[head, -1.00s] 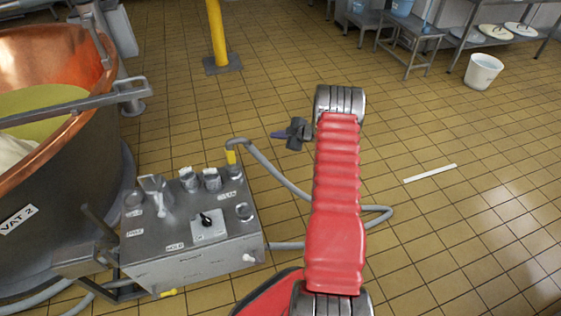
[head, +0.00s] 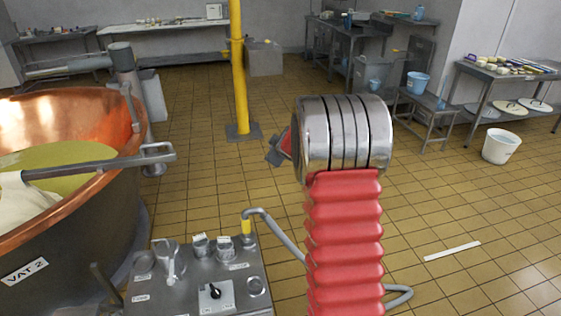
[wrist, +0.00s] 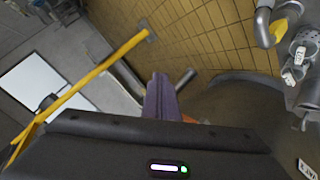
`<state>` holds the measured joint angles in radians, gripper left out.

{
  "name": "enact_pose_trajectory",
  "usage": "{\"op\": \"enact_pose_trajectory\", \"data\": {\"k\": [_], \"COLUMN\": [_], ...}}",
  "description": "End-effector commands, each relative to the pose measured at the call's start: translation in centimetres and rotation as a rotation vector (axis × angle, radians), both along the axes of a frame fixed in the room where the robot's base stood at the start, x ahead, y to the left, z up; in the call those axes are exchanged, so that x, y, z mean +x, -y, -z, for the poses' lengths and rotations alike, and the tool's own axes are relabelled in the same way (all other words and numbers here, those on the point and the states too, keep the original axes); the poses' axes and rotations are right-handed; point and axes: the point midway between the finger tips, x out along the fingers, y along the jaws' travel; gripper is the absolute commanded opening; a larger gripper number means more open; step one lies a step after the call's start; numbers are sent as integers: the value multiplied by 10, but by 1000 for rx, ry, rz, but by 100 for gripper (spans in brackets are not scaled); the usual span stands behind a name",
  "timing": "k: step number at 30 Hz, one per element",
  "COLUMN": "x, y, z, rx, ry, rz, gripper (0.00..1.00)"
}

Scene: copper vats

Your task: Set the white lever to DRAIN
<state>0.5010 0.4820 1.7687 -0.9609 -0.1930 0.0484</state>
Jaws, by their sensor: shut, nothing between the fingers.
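The grey metal control box (head: 190,277) stands at the lower left of the head view, beside the vat. A pale lever (head: 171,264) rises from its top at the left, among small labels too blurred to read surely. My gripper (head: 274,154) is up in the air beyond the box and to its right, apart from the lever. In the head view it is mostly hidden behind my arm's joint. In the wrist view its purple fingers (wrist: 160,103) are together with nothing between them. I cannot make out the pale lever in the wrist view.
The copper vat (head: 75,185) stands left of the box, with a metal arm (head: 100,167) across it. The box also carries a black rotary knob (head: 215,291) and grey fittings. A grey hose (head: 278,232) curves behind my arm. A yellow post (head: 238,80) stands beyond; the tiled floor between is open.

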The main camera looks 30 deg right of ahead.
Motion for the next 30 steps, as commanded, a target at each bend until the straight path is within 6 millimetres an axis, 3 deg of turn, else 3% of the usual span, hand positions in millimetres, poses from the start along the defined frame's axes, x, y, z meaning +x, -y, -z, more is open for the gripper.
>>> {"op": "enact_pose_trajectory", "data": {"k": [1,6,15,24,30], "x": [-5,-28,-84,-154,-206], "y": [-10,-37,-91,-149,-188], "z": [-15,-51,-97,-122,-127], "rx": [3,31,106,209,290], "ry": [2,-3,-28,-74,-119], "rz": [17,88,194,273,307], "gripper": [0,0,0,0,0]}}
